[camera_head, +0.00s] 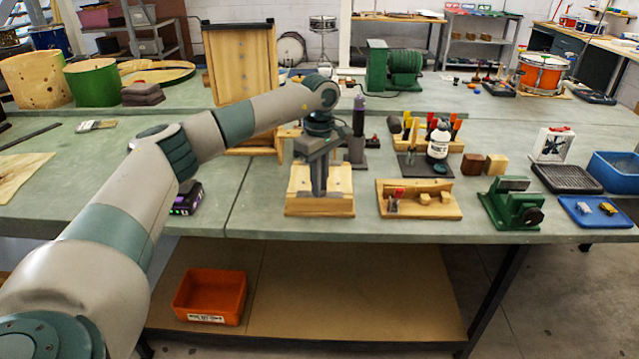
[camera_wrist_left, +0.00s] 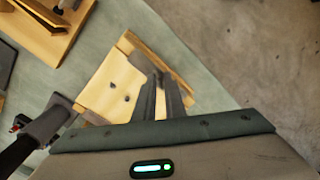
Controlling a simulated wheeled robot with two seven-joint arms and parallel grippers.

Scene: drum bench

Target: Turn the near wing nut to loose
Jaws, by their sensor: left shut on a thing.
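My left gripper (camera_head: 319,194) reaches down onto a light wooden block (camera_head: 300,208) at the bench's front edge. Its two fingers are close together at the block's top, and they also show in the left wrist view (camera_wrist_left: 163,82). The near wing nut is hidden at the fingertips; the fingers are shut on it, but its angle cannot be told. In the left wrist view the block (camera_wrist_left: 108,78) shows a few small dark spots on its face and a raised strip along one edge. My right gripper is not in view.
A wooden tray with small blocks (camera_head: 448,211) and a green vise (camera_head: 511,207) stand to the right. A dark upright tool (camera_head: 357,134) stands close behind the block.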

